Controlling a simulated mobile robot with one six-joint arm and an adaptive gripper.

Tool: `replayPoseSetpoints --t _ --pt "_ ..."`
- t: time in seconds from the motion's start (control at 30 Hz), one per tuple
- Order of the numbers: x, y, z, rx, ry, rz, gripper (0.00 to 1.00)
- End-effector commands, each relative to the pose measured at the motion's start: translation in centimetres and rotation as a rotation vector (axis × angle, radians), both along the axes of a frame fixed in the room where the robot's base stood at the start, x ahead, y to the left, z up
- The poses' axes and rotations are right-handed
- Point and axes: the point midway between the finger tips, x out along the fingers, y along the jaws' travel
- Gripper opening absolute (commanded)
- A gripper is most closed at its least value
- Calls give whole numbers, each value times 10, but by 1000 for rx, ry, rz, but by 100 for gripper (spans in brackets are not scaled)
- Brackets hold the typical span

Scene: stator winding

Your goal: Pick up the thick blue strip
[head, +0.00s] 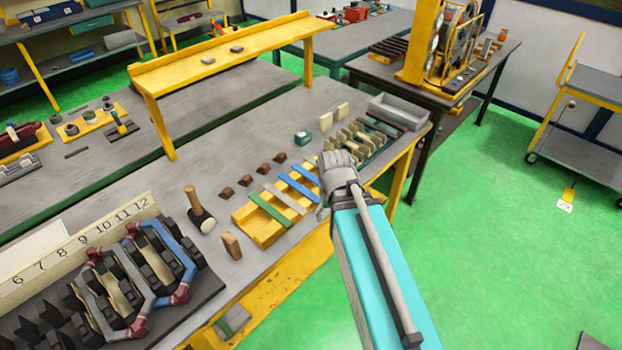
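Two blue strips lie side by side on a yellow slotted tray (260,233) on the workbench. One blue strip (297,187) is nearer the tray's middle and the other blue strip (306,174) is nearer its far right end. I cannot tell for sure which is thicker. A grey strip (284,199) and a green strip (270,210) lie on the same tray, to the left. My gripper (335,160) is just right of the blue strips, over the bench edge. Its fingers are too small and overlapped to read, and no strip shows in it.
A rack of beige pieces (362,138) and a grey bin (398,111) stand behind my gripper. Several brown blocks (265,168), a mallet (200,212) and a wooden block (231,245) lie left of the tray.

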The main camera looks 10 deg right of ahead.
Motion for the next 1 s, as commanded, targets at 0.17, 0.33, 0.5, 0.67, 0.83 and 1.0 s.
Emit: replayPoseSetpoints --t 0.17,0.33,0.5,0.67,0.83,1.0 --pt "35 -4 3 0 0 51 83" --pt "89 -7 8 0 0 156 83" --pt "156 -9 14 1 0 293 83" --pt "214 -11 19 1 0 419 83" --pt "257 -13 22 1 0 522 83" --pt "276 -14 24 1 0 573 83"
